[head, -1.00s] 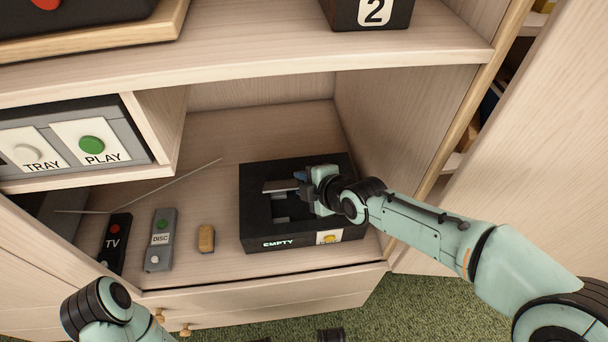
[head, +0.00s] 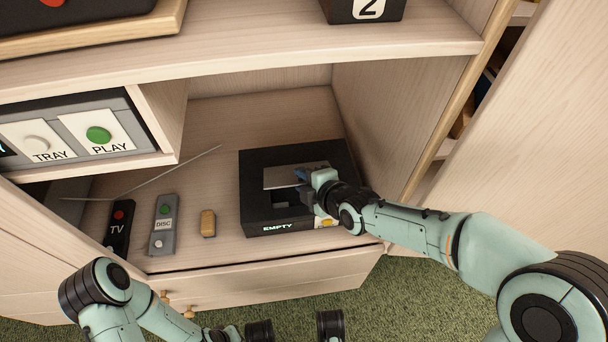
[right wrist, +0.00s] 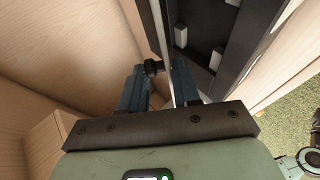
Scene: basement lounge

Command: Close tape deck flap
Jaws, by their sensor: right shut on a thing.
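The black tape deck (head: 258,208), marked EMPTY, sits on the lower shelf of the cabinet. Its grey flap (head: 282,178) is tilted up over the rear part of the dark opening, and part of the opening shows in front of it. My right gripper (head: 303,181) is shut on the flap near its right side. In the right wrist view the flap (right wrist: 163,35) is a thin plate, seen nearly edge-on, between the blue fingers (right wrist: 160,85). The right arm hides the deck's front right corner and part of its yellow button.
A brown block (head: 208,223), a grey DISC remote (head: 163,225) and a black TV remote (head: 119,230) lie left of the deck. A thin antenna rod (head: 175,172) slants behind them. The shelf's right wall (head: 390,120) stands close to the deck, and an upper shelf (head: 260,60) overhangs.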

